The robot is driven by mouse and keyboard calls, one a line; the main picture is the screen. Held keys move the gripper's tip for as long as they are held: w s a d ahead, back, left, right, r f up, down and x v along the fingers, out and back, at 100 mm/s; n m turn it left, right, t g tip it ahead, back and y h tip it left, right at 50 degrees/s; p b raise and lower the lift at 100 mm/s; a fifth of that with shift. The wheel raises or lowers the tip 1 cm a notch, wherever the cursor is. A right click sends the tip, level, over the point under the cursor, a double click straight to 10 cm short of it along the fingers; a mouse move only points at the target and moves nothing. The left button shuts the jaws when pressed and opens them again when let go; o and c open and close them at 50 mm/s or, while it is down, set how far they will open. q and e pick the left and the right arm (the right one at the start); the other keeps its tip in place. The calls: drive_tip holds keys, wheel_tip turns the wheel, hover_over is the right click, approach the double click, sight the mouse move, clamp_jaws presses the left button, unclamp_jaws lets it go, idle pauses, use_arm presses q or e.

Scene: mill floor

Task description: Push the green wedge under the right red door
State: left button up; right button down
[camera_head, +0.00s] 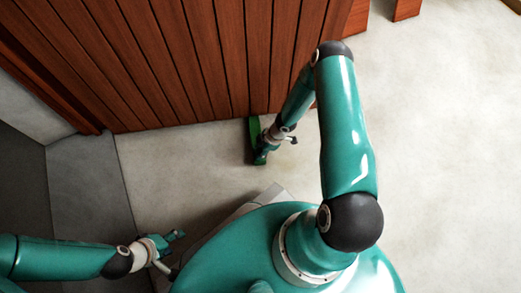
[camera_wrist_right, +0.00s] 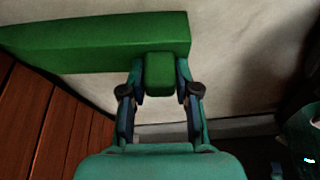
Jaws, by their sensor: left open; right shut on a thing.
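The red plank door (camera_head: 190,60) fills the upper left of the head view; its planks also show at the lower left of the right wrist view (camera_wrist_right: 50,125). The green wedge (camera_head: 254,130) lies on the floor at the door's bottom edge. In the right wrist view the wedge (camera_wrist_right: 100,42) tapers leftward, its far left end cut off by the frame. My right gripper (camera_wrist_right: 160,78) is shut on the wedge's green block-shaped grip. I cannot tell whether the tip is under the door. My left gripper (camera_head: 174,252) is open and empty, low at the left, away from the door.
Pale concrete floor (camera_head: 440,130) is open to the right. A dark grey floor strip (camera_head: 90,185) and a wall lie at the left. Reddish wooden pieces (camera_head: 405,8) stand beyond the door at the top right.

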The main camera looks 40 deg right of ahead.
drive_tip(key=shift+w+d, duration=0.2)
idle(0.3)
drive_tip(key=c, duration=0.8)
unclamp_jaws()
drive_tip(key=shift+f, duration=0.1)
drive_tip(key=shift+o, duration=0.2)
drive_tip(key=shift+a, duration=0.1)
drive_tip(key=shift+s, duration=0.1)
drive_tip(key=v, duration=1.2)
